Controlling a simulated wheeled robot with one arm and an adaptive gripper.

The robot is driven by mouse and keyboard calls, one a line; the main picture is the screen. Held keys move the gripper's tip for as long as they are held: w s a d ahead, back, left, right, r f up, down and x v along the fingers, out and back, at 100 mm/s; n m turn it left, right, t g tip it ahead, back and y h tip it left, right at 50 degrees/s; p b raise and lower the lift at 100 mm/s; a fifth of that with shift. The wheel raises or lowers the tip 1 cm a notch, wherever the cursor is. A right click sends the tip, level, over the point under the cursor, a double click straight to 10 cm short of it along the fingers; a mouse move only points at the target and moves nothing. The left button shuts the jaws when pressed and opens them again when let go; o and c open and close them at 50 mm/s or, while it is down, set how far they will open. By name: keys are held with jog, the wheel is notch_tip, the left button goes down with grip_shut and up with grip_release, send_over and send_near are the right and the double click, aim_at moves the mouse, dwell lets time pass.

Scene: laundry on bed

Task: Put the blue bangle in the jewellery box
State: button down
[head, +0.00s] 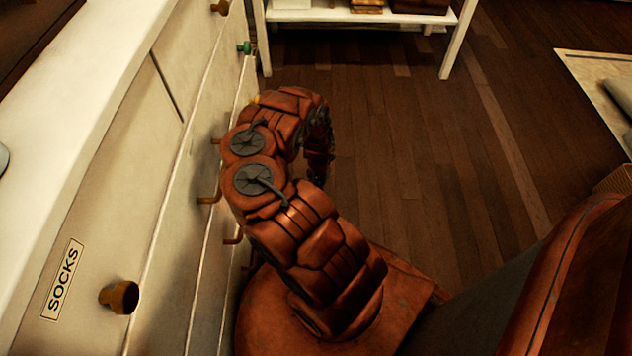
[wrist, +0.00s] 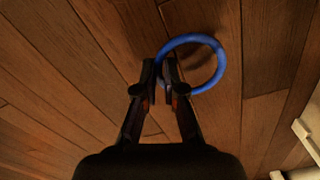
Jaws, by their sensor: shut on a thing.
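The blue bangle (wrist: 222,62) shows in the wrist view as a ring at the fingertips of my gripper (wrist: 166,74). The fingers are shut on the left side of its rim, and the ring reaches out to the right. Bare wooden floor lies behind it, with a soft shadow. In the head view my gripper (head: 318,172) hangs beyond my bent arm, mostly hidden, and the bangle cannot be made out. I cannot see a jewellery box in either view.
A pale dresser (head: 105,175) with knobs and a drawer labelled SOCKS stands close on the left. A white shelf table (head: 350,15) is at the back. A rug (head: 590,75) lies at the right. The wooden floor (head: 430,150) between is clear.

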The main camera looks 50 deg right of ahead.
jog(key=s+a+p, duration=0.2)
jog(key=s, duration=0.1)
jog(key=s+a+r+p, duration=0.1)
jog(key=s+a+p, duration=0.1)
jog(key=s, duration=0.2)
jog(key=s+a+p, duration=0.2)
jog(key=s, duration=0.1)
jog(key=shift+s+a+r, duration=0.15)
jog(key=shift+s+a, duration=0.2)
jog(key=shift+s, duration=0.05)
jog(key=shift+s+a+p, duration=0.25)
jog(key=shift+s+p, duration=0.05)
jog(key=shift+s, duration=0.15)
